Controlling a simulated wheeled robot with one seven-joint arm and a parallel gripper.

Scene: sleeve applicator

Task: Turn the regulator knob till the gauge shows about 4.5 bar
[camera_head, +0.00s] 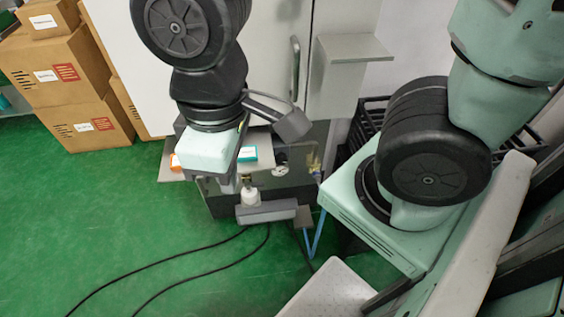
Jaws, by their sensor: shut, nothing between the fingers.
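The gauge (280,171) is a small round white dial on the grey front panel of the machine, right of my gripper. Its needle and numbers are too small to read. My gripper (230,188) points down in front of the machine, left of the gauge, and is shut and empty. A small white fitting with a brass-coloured top (250,196) shows just right of the fingertips. I cannot make out the regulator knob for certain; my gripper hides part of the panel. Whether my fingers touch anything there I cannot tell.
A grey bracket (346,48) juts from the white cabinet (262,40). Black cables (165,262) cross the open green floor. Cardboard boxes (82,120) stand at left.

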